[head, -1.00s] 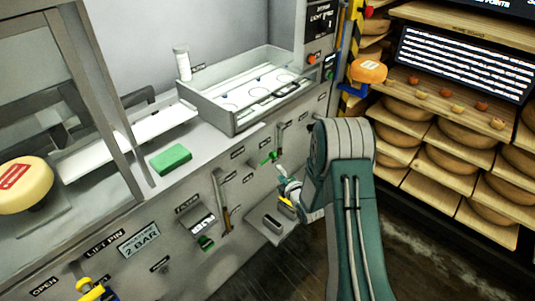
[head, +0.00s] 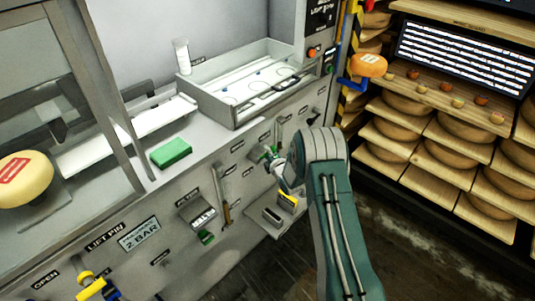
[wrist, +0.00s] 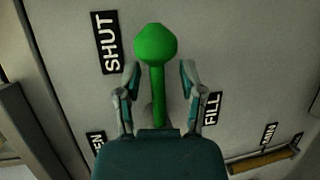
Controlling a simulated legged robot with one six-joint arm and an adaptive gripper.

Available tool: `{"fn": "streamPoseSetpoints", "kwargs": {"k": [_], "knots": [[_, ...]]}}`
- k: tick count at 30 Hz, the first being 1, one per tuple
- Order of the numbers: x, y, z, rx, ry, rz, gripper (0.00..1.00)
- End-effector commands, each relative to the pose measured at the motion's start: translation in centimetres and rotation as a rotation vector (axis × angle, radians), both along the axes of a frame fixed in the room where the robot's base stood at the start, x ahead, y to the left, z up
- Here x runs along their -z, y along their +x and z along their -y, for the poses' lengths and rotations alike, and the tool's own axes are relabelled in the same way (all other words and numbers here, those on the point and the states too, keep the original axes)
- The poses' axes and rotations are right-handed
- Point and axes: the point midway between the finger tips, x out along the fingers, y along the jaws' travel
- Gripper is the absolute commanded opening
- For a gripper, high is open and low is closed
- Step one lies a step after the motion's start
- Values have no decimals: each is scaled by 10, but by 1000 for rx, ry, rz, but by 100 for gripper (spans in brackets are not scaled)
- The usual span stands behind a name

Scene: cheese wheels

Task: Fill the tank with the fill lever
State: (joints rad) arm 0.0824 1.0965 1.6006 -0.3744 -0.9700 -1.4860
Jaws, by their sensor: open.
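The fill lever is a green handle with a ball-like end (wrist: 155,45) on the grey panel, with a FILL label (wrist: 212,108) beside it and a SHUT label (wrist: 107,42) near its end. My gripper (wrist: 160,75) is open, with one finger on each side of the green handle and visible gaps between. In the head view the green lever (head: 269,152) shows at the tip of my gripper (head: 275,162), partly hidden by it. A shallow grey basin (head: 238,118) with a clear top sits on the counter above; whether it is the tank I cannot tell.
A green block (head: 171,153) lies on the counter. Shelves of cheese wheels (head: 440,160) stand at the right. An orange object (head: 368,65) is near the shelves.

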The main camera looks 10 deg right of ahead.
Motion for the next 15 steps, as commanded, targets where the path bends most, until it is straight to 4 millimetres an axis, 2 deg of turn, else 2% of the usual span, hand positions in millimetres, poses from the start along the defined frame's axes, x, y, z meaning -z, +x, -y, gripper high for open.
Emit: {"fn": "streamPoseSetpoints", "kwargs": {"k": [5,6,8,9,15], "knots": [[0,0,0,0,0,0,51],[0,0,0,0,0,0,33],[0,0,0,0,0,0,7],[0,0,0,0,0,0,0],[1,0,1,1,1,-1,0]]}}
